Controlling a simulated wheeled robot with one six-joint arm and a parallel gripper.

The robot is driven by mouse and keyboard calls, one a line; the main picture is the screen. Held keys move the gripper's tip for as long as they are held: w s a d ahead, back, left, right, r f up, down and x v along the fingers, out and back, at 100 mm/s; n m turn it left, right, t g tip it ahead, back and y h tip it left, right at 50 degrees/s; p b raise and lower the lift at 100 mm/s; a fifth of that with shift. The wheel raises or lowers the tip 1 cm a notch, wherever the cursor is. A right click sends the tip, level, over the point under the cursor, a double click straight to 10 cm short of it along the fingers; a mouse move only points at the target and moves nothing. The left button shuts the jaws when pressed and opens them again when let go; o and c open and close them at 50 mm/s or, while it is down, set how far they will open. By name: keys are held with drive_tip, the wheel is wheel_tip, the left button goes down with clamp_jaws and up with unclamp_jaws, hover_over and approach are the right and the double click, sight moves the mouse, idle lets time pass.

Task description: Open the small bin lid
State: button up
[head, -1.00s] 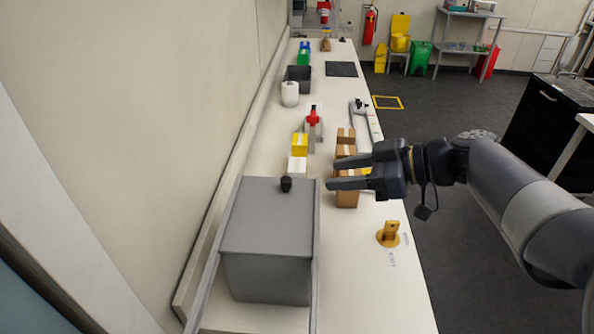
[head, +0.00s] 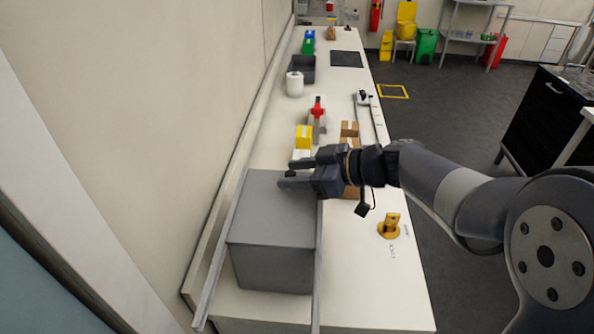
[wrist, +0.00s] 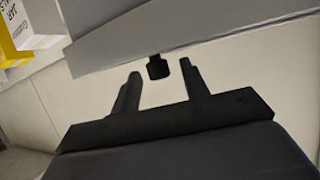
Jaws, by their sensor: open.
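The small bin (head: 272,270) is a grey box on the white counter, with its flat grey lid (head: 265,215) shut. A small black knob (wrist: 158,67) on the lid shows in the wrist view. My gripper (head: 284,174) is open at the lid's far edge and points left. In the wrist view its two fingers reach up on either side of the knob, with a gap on each side. I cannot tell how far the fingertips reach along the knob. In the head view the knob is hard to tell from the dark fingers.
Yellow-and-white boxes (head: 304,137) and a red-topped item (head: 318,108) stand beyond the bin. Brown boxes (head: 349,133) are partly behind my arm. A yellow fixture (head: 390,226) stands right of the bin. Metal rails (head: 215,265) flank the bin. The wall is close on the left.

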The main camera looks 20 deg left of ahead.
sight(290, 242)
drive_tip(key=shift+c, duration=0.2)
clamp_jaws()
idle(0.3)
drive_tip(key=shift+s+d+f+b, duration=0.15)
drive_tip(key=shift+s+b, duration=0.4)
drive_tip(key=shift+b, duration=0.3)
drive_tip(key=s+d+b, duration=0.1)
drive_tip(key=s+b, duration=0.2)
drive_tip(key=s+d+b, duration=0.1)
drive_tip(key=s+b, duration=0.1)
drive_tip(key=s, duration=0.2)
drive_tip(key=s+d+b, duration=0.1)
drive_tip(key=s+b, duration=0.2)
drive_tip(key=s, duration=0.1)
drive_tip(key=shift+s+d+b, duration=0.15)
drive_tip(key=shift+d+b, duration=0.15)
drive_tip(key=shift+b, duration=0.05)
drive_tip(key=shift+s+d+r, duration=0.15)
drive_tip(key=shift+s+r, duration=0.1)
drive_tip(key=shift+s, duration=0.25)
drive_tip(key=shift+o, duration=0.2)
unclamp_jaws()
